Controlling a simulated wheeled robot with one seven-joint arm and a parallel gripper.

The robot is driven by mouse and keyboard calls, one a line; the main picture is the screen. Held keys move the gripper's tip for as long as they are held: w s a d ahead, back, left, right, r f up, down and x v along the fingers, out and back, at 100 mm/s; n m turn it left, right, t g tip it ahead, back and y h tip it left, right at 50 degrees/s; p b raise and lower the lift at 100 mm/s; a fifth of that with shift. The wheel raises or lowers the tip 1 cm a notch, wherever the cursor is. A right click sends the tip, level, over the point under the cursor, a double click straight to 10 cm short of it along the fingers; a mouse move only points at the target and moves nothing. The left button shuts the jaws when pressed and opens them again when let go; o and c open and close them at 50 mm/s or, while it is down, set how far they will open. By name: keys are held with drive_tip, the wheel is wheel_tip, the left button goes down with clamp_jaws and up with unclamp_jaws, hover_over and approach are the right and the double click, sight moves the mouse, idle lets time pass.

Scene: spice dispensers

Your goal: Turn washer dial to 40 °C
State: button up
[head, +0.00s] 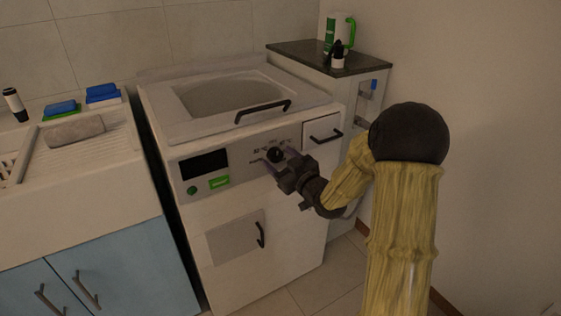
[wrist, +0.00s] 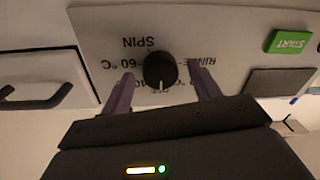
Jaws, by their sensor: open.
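The black round dial (wrist: 160,70) sits on the washer's light panel, in the middle of the wrist view. Its white pointer mark points to the bottom of that view. Upside-down labels ring it: SPIN above, 60 °C left, RINSE right; the lower labels, one seeming to read 40, are partly hidden by my gripper. My gripper (wrist: 160,77) is open, with one purple finger on each side of the dial and visible gaps between. In the head view, the dial (head: 275,155) shows on the washer (head: 240,255) front, with my gripper (head: 277,162) right at it.
A green START button (wrist: 288,41) is on the panel, also seen in the head view (head: 219,182) beside a dark display (head: 204,164). A drawer handle (head: 326,137) is right of the dial. A sink counter (head: 85,180) stands left; a dark-topped cabinet (head: 328,58) stands behind right.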

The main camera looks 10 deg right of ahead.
drive_tip(key=c, duration=1)
drive_tip(key=m+p, duration=0.3)
drive_tip(key=m, duration=0.2)
drive_tip(key=shift+r, duration=0.1)
drive_tip(key=shift+m+t+p, duration=0.3)
drive_tip(key=shift+m+p, duration=1.05)
drive_tip(key=shift+m, duration=1.15)
drive_tip(key=shift+f, duration=0.2)
drive_tip(key=o, duration=1)
